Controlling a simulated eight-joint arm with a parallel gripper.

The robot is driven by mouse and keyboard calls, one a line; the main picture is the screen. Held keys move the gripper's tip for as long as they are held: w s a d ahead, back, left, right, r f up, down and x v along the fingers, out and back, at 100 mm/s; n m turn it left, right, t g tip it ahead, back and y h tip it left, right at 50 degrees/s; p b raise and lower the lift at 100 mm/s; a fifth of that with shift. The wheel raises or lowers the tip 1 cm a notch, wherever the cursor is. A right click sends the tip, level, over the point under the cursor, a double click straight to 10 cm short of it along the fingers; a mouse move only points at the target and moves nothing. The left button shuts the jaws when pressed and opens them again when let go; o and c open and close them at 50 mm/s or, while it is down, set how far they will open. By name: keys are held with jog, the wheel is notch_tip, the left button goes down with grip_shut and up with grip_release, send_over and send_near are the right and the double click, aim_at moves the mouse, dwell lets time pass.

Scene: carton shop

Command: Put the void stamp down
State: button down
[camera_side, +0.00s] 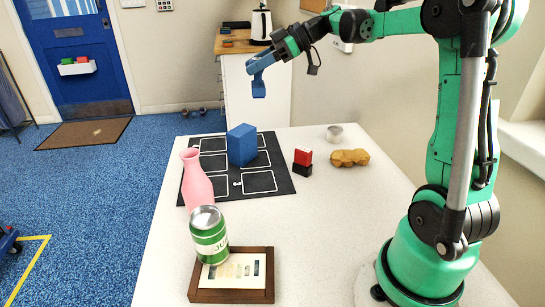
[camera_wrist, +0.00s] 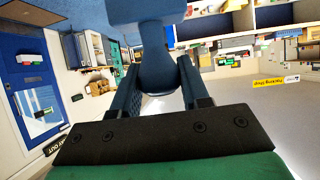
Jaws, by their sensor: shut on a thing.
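My gripper (camera_side: 272,57) is raised high above the far end of the white table, well clear of it. It is shut on a blue thing with a narrow neck and a wider end, which I take to be the void stamp (camera_side: 258,88). In the wrist view the stamp (camera_wrist: 158,68) sits between the two dark blue fingers of my gripper (camera_wrist: 165,88), its wider end pointing away. No marking on it can be read. The stamp touches nothing but my gripper.
A black mat (camera_side: 222,188) with white outlined cells holds a blue block (camera_side: 241,145). A pink vase (camera_side: 195,180) stands at its left edge. A green can (camera_side: 209,238) stands on a wooden-framed board (camera_side: 232,295). A red-and-black block (camera_side: 302,158), brown lumpy thing (camera_side: 349,157) and tin (camera_side: 334,133) stand right.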

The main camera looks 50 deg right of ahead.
jog(key=d+m+t+h, duration=0.2)
jog(key=d+m+h, duration=0.15)
jog(key=d, duration=0.85)
jog(key=shift+m, duration=0.25)
jog(key=shift+w+f, duration=0.2)
jog(key=shift+f, duration=9.7)
jog(key=shift+f, duration=0.45)
jog(key=shift+c, duration=2.1)
grip_release()
